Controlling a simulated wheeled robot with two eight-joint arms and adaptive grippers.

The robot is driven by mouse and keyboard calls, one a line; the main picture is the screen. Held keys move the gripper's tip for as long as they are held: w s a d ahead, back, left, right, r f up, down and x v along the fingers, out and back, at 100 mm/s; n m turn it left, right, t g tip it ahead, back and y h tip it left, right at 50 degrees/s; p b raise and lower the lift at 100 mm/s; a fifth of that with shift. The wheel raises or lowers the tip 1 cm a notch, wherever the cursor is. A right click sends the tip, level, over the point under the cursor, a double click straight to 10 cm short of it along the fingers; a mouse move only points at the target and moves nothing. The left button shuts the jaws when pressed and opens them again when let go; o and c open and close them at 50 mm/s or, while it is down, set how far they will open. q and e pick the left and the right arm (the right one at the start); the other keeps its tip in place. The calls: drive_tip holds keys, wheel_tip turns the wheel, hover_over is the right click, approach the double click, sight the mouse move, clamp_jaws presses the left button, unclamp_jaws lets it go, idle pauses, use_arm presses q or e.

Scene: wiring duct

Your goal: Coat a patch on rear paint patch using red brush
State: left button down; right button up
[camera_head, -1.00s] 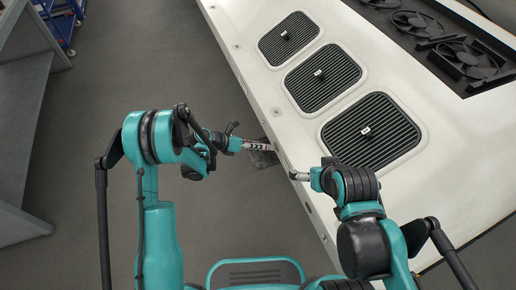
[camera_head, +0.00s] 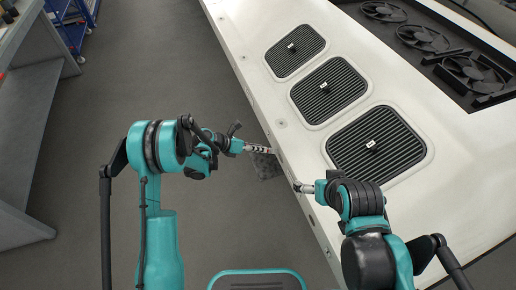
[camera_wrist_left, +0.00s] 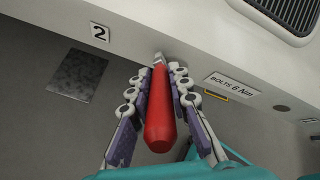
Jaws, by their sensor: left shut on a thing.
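The red brush (camera_wrist_left: 160,115) is in the left wrist view, its rounded red handle end toward the camera and its far tip close to the white housing's side. My left gripper (camera_wrist_left: 160,74) is shut on it, with fingers on both sides of the handle. In the head view my left gripper (camera_head: 262,149) is beside the housing edge; the brush is hardly visible there.
The long white housing (camera_head: 245,62) carries several black vent grilles (camera_head: 376,145) and fans (camera_head: 470,75). A "BOLTS 6 Nm" label (camera_wrist_left: 231,86) is on its side. A grey bench (camera_head: 25,150) and a blue cart (camera_head: 70,30) stand at left, with clear floor between.

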use_arm(q)
drive_tip(key=s+d, duration=0.2)
drive_tip(key=s, duration=0.5)
idle(0.5)
drive_tip(key=shift+d, duration=0.1)
drive_tip(key=s+a, duration=0.2)
drive_tip(key=a, duration=0.3)
drive_tip(key=shift+a, duration=0.35)
drive_tip(key=shift+a, duration=0.15)
drive_tip(key=a, duration=0.2)
drive_tip(key=shift+s+a, duration=0.3)
drive_tip(key=shift+s, duration=0.1)
drive_tip(key=shift+w, duration=0.1)
idle(0.4)
